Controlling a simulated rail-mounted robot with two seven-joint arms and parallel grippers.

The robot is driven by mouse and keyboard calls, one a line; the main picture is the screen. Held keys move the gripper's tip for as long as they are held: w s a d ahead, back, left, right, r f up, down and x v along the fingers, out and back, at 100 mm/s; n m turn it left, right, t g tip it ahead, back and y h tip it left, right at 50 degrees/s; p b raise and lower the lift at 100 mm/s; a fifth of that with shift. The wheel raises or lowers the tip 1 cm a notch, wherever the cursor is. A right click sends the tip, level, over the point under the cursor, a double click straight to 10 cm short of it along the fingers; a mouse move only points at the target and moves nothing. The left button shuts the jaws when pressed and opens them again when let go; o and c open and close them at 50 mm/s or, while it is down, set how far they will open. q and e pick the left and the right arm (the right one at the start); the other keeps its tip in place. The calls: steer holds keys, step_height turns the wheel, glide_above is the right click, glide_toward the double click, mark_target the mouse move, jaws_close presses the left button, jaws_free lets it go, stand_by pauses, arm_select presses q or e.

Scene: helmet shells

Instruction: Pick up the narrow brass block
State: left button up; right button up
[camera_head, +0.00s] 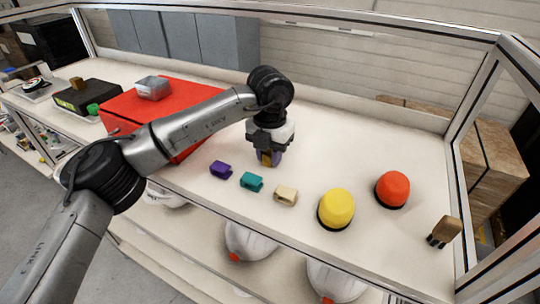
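My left gripper (268,157) points down over the white table, behind the row of small clips. A small brass-yellow piece (266,158) shows at its fingertips, with a purple-grey patch beside it. The fingers hide most of this piece, so I cannot tell its full shape or whether the fingers grip it. Another small brownish-gold block (77,83) sits on a black box at the far left. My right gripper is not in view.
Purple (221,169), teal (252,181) and beige (286,195) clips line the front. Yellow (336,208) and red (392,189) domes and a brown dark-pronged item (445,231) stand right. A red box (122,112) carries a grey tray (153,87). White helmet shells (250,240) lie below.

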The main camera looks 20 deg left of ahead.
arm_select(q)
jaws_close()
steer(key=shift+r, duration=0.15)
